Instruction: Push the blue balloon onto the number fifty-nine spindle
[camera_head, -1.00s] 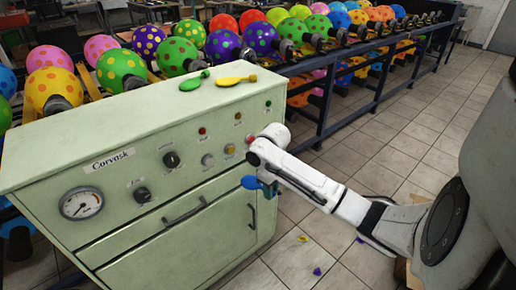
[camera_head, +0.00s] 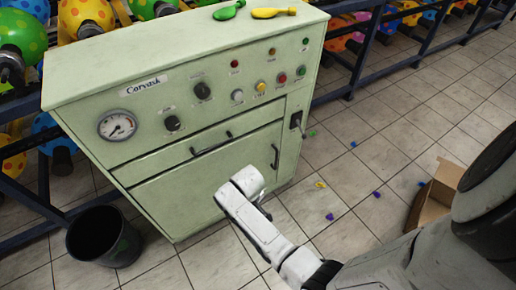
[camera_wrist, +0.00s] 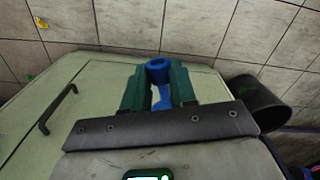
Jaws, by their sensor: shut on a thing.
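The blue balloon (camera_wrist: 158,69) is limp and uninflated in the wrist view, with its rolled open mouth toward the top of the picture. My gripper (camera_wrist: 158,84) is shut on it, with one green finger on each side. In the head view my white arm reaches in front of the green cabinet, and the gripper and held balloon are hidden behind it. Dark spindles with inflated balloons on them show at the rack's top left, such as one spindle (camera_head: 11,68). No number is readable, so I cannot tell which is fifty-nine.
The pale green cabinet (camera_head: 150,196) stands close ahead, with a green balloon (camera_head: 229,10) and a yellow balloon (camera_head: 273,12) on top. A black bin (camera_head: 97,243) stands at its lower left. A cardboard box (camera_head: 434,194) is on the right. Tiled floor between is mostly clear.

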